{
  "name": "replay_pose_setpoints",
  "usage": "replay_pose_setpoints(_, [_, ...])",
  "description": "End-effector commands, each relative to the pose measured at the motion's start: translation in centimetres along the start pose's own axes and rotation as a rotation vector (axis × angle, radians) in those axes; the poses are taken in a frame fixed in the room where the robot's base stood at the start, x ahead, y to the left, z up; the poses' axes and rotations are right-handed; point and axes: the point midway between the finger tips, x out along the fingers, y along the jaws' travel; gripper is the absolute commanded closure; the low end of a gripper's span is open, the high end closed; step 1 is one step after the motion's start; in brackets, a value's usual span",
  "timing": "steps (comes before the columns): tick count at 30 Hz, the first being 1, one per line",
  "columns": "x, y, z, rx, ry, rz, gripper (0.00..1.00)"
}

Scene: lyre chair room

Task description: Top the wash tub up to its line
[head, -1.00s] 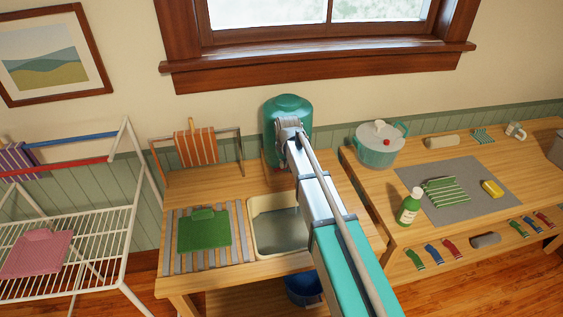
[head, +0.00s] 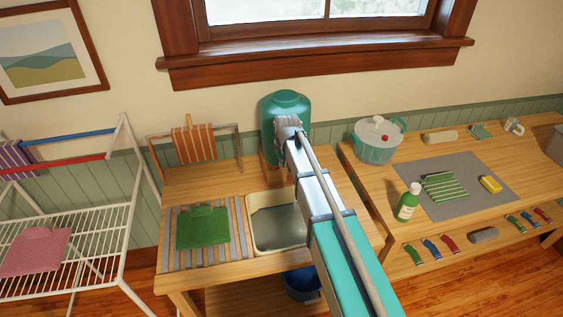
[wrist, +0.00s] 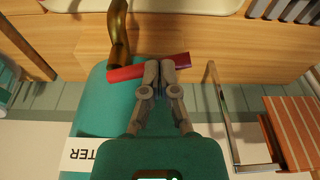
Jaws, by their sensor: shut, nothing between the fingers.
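The wash tub (head: 256,246) is a cream basin set into the wooden stand, with a grey-green inside; its line and exact water level cannot be made out. The teal water tank (head: 285,103) stands behind it at the back of the stand. In the wrist view the tank (wrist: 112,100) shows a white label ending in "TER", a brass spout (wrist: 118,35) and a red tap lever (wrist: 124,72). My gripper (wrist: 160,68) is shut and empty, its fingertips over the lever; whether they touch it I cannot tell. The tub's rim (wrist: 150,8) shows at the top.
A green cloth (head: 203,229) lies on the slatted board left of the tub. A white drying rack (head: 80,230) stands at left. The right bench holds a lidded pot (head: 376,148), a green bottle (head: 408,205) and a grey mat (head: 470,195). A blue bucket (head: 301,284) is below.

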Motion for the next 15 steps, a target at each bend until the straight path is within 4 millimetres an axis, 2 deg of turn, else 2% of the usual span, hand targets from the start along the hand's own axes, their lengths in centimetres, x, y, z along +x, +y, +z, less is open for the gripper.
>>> replay_pose_setpoints(15, [-0.45,0.05,-0.06,0.0,0.001,0.0,1.0])
